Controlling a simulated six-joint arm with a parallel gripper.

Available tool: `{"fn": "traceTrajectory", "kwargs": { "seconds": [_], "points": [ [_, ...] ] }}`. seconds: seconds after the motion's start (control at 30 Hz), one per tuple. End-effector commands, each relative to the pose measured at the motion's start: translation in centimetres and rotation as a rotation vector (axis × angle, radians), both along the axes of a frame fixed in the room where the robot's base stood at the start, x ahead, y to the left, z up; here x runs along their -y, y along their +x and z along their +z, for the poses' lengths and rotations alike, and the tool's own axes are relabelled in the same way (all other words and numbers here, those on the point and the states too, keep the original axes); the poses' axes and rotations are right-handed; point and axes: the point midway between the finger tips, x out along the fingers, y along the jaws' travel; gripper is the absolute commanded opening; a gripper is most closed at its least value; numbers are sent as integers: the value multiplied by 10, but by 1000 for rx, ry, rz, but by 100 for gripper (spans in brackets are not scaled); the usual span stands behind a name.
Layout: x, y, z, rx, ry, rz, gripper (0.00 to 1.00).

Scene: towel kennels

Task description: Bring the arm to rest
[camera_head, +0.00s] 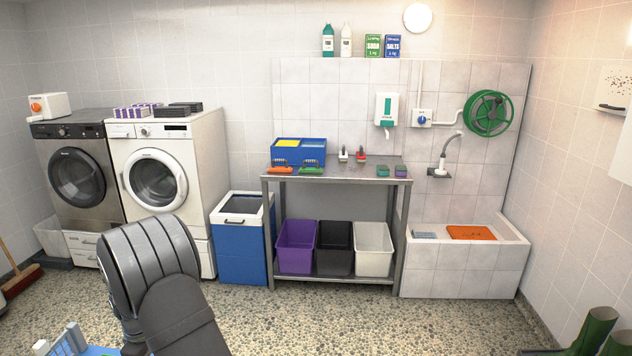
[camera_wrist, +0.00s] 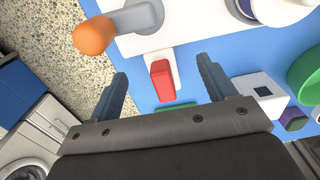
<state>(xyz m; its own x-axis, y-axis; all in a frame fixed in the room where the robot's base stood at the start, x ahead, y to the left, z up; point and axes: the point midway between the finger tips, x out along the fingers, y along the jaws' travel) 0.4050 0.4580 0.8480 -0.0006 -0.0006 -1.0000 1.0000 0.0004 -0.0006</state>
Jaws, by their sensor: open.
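My gripper (camera_wrist: 160,70) shows in the wrist view with its two grey fingers wide apart and nothing held between them. Beyond the fingers is a blue surface (camera_wrist: 142,88). A red block-like part on a white base (camera_wrist: 161,80) shows in the gap between the fingers; I cannot tell how far it is from them. In the head view my arm rises at the lower left, and the gripper itself is not visible there.
In the wrist view, an orange knob (camera_wrist: 94,34) on a grey lever, a white box (camera_wrist: 262,90) and a green round thing (camera_wrist: 306,76) lie around the fingers.

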Motion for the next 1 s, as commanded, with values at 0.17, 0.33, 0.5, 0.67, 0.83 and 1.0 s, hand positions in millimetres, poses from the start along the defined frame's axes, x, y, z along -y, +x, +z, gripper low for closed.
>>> {"fn": "traceTrajectory", "kwargs": {
  "seconds": [0.17, 0.33, 0.5, 0.67, 0.83, 1.0],
  "points": [
    [0, 0, -12, 0, 0, 0, 76],
    [0, 0, -14, 1, 1, 0, 76],
    [0, 0, -13, 1, 1, 0, 76],
    [-1, 0, -4, 2, 3, 0, 76],
    [-1, 1, 23, 3, 4, 0, 76],
    [-1, 1, 57, 3, 3, 0, 76]
  ]
}}
